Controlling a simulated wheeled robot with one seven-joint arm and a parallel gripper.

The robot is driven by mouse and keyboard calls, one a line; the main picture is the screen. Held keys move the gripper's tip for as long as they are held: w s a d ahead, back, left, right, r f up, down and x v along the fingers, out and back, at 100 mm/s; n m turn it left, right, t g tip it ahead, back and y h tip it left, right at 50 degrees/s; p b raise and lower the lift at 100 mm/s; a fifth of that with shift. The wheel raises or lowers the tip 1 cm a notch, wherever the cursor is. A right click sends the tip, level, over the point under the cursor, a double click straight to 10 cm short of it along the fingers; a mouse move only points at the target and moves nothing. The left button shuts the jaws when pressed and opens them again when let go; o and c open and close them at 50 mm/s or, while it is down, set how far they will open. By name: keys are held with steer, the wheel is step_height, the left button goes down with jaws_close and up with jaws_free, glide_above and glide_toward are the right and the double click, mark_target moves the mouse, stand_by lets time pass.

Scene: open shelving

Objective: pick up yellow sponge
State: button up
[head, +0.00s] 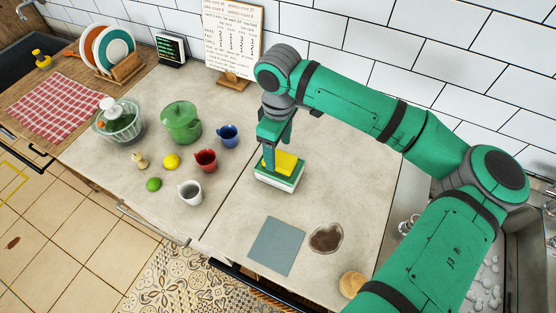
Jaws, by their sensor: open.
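The yellow sponge (284,163) lies in or on a small green-and-white tray or box (279,181) on the counter, near the picture's middle. My gripper (269,158) is directly over it, pointing down, with its open jaws at the sponge's left part. The fingers hide part of the sponge. I cannot tell whether they touch it.
Left stand a white mug (190,192), a red mug (206,160), a blue mug (228,135) and a green pot (181,122). A sink (490,280) is at right.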

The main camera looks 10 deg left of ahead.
mark_target(280, 162)
steer(key=shift+d+f, duration=0.15)
steer(key=shift+f, duration=0.55)
steer(key=shift+d+f, duration=0.15)
steer(key=shift+f, duration=0.5)
steer(key=shift+c, duration=0.7)
